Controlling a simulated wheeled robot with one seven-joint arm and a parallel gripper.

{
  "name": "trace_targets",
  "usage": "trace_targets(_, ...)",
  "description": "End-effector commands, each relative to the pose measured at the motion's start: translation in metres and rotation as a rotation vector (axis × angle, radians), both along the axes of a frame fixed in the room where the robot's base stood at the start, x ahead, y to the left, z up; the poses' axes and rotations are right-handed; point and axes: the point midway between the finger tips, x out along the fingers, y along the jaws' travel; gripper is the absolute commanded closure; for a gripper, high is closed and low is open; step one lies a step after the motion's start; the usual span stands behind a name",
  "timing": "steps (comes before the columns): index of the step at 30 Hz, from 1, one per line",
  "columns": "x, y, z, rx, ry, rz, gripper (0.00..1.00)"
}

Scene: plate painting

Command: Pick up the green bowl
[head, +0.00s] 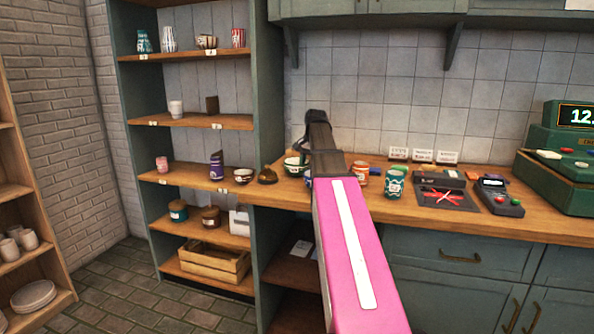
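A small bowl (291,168) stands on the wooden counter, at its left part. It looks white with dark green markings, and its right side is hidden behind my arm. No plain green bowl shows. My pink arm reaches up from the bottom of the picture to my dark gripper (318,122), which overlaps the bowl's right edge and the tiled wall in this view. I cannot tell whether the gripper touches the bowl. The fingers are too dark and turned away to show whether they are open or shut.
A brown dome-shaped thing (267,176) sits left of the bowl. An orange-patterned cup (361,173) and a teal cup (395,183) stand right of my arm. A black tray (446,196), a card reader (499,196) and a green register (560,150) lie further right. Shelves stand left.

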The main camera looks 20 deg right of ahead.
Motion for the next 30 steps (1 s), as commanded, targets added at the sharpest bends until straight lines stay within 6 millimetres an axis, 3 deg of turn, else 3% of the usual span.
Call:
trace_targets(3, 0.0014, 0.0017, -0.012, -0.001, -0.001, 0.0, 0.61)
trace_targets(10, 0.002, 0.0018, -0.0137, 0.0, -0.001, 0.0, 0.61)
trace_targets(11, 0.0021, 0.0018, -0.0136, 0.0, -0.001, 0.0, 0.68)
trace_targets(14, 0.0021, 0.0018, -0.0136, -0.001, -0.001, 0.0, 1.0)
trace_targets(30, 0.0025, 0.0016, -0.0055, 0.0, -0.001, 0.0, 1.0)
